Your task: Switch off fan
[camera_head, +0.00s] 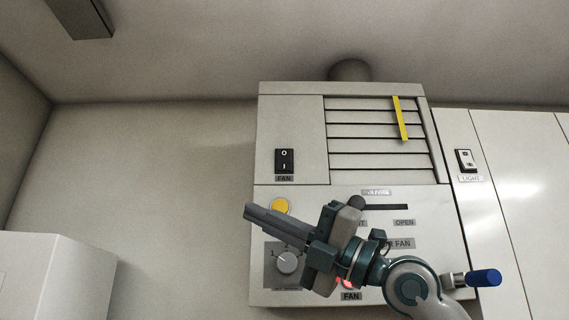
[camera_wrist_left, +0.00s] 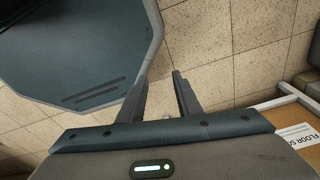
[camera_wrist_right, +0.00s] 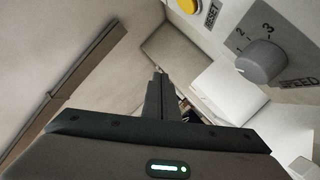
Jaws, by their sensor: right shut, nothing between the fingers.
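A black rocker switch (camera_head: 284,161), marked O above and I below, sits over a "FAN" label at the left of the wall unit (camera_head: 290,110). I cannot tell which side is pressed. A second "FAN" label (camera_head: 351,296) is lower down, with a red part (camera_head: 345,283) above it, mostly hidden by my right gripper. My right gripper (camera_head: 249,212) is shut and empty before the unit's lower half, its tips pointing left, below the rocker. It also shows in the right wrist view (camera_wrist_right: 158,76). My left gripper (camera_wrist_left: 163,76) is open and empty, over a tiled floor.
A yellow button (camera_head: 281,205) and a grey dial (camera_head: 288,262) are close to my right fingers; the right wrist view shows "RESET" and "SPEED" labels. A yellow strip (camera_head: 400,118) hangs slanted on the vent. A light switch (camera_head: 465,160) is at right.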

